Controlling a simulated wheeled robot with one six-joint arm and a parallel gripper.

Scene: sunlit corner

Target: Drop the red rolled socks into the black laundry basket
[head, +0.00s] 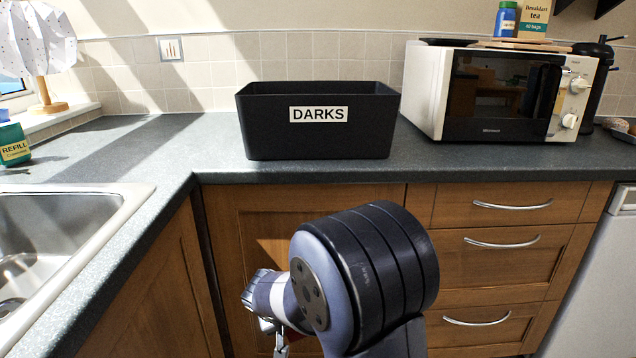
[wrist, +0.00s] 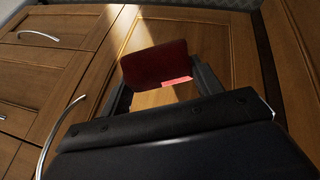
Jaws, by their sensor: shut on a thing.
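The red rolled socks (wrist: 155,64) show in the wrist view as a dark red bundle with a bright sunlit patch. My gripper (wrist: 160,80) is shut on them, one finger at each side, in front of the wooden cupboard doors. The black laundry basket (head: 320,142), labelled DARKS, stands upright on the counter against the tiled wall in the head view. My gripper is below the counter top and in front of the basket. In the head view my arm hides the socks and most of the gripper. The inside floor of the basket is hidden.
A microwave (head: 500,92) stands right of the basket. A steel sink (head: 60,225) is at the left. The counter edge (head: 300,180) lies above my gripper. Drawers with protruding handles (head: 512,205) are at the right. Counter left of the basket (head: 180,135) is clear.

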